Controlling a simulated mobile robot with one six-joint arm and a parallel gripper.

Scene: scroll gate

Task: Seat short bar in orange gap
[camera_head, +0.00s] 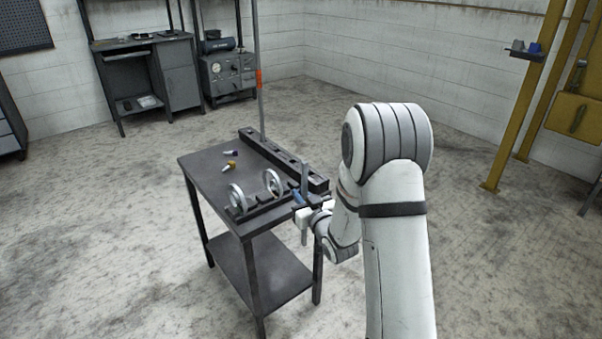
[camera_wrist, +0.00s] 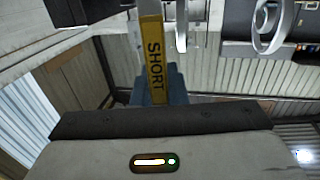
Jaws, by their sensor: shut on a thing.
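The short bar (camera_wrist: 152,60) carries a yellow label reading SHORT in the wrist view. My gripper (camera_head: 300,204) is shut on it at the table's near right edge. In the head view the grey bar (camera_head: 304,178) stands about upright, reaching above and below the jaws. A long dark rail with slots (camera_head: 290,166) lies along the table's far right side. A tall thin grey post with an orange band (camera_head: 259,79) rises at the rail's far end. I cannot make out an orange gap; my gripper and arm hide part of the near end.
Two grey ring-shaped wheels (camera_head: 237,198) (camera_head: 272,182) stand on a dark rack (camera_head: 265,213) on the dark table (camera_head: 205,170). A yellow piece (camera_head: 231,166) and a purple-and-white piece (camera_head: 230,154) lie behind them. Floor around the table is clear.

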